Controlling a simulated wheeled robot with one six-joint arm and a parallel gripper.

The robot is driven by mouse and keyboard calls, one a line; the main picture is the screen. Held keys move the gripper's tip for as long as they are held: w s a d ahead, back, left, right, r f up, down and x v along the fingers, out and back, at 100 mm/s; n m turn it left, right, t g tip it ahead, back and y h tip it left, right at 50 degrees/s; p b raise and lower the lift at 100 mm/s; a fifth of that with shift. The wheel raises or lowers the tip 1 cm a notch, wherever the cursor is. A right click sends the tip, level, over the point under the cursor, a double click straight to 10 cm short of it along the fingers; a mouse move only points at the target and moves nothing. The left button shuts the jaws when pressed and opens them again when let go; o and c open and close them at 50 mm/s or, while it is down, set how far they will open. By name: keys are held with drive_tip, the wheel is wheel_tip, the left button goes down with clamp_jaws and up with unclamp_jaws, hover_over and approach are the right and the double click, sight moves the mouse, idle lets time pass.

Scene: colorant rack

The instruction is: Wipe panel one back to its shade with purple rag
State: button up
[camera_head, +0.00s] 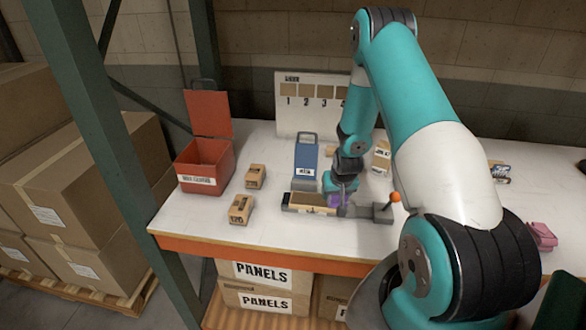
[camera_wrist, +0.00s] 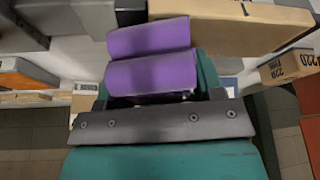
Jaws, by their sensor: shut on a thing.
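My gripper (camera_head: 343,190) is shut on the purple rag (camera_head: 346,186), low over the right end of a grey clamp fixture (camera_head: 328,211). In the wrist view the rag (camera_wrist: 150,74) shows as two purple rolls at the jaws. A tan panel (camera_head: 308,200) lies in the fixture, just left of the rag; its tan side also shows in the wrist view (camera_wrist: 235,27). I cannot tell whether the rag touches it. The panel's number is not readable. A white board (camera_head: 311,115) at the back carries tan shade squares above numbers.
A red bin (camera_head: 205,165) with its lid up stands at the left. Small cardboard boxes (camera_head: 255,176) (camera_head: 240,209) stand beside it. A blue container (camera_head: 305,158) stands behind the fixture. An orange-knobbed lever (camera_head: 394,198) sticks up at the fixture's right.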

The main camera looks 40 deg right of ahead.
drive_tip(key=shift+d+v, duration=0.25)
drive_tip(key=shift+v, duration=0.95)
drive_tip(key=shift+w+r+p, duration=0.2)
drive_tip(key=shift+r+p, duration=0.5)
drive_tip(key=shift+r, duration=0.1)
drive_tip(key=shift+r+p, duration=1.15)
drive_tip(key=shift+r, duration=0.75)
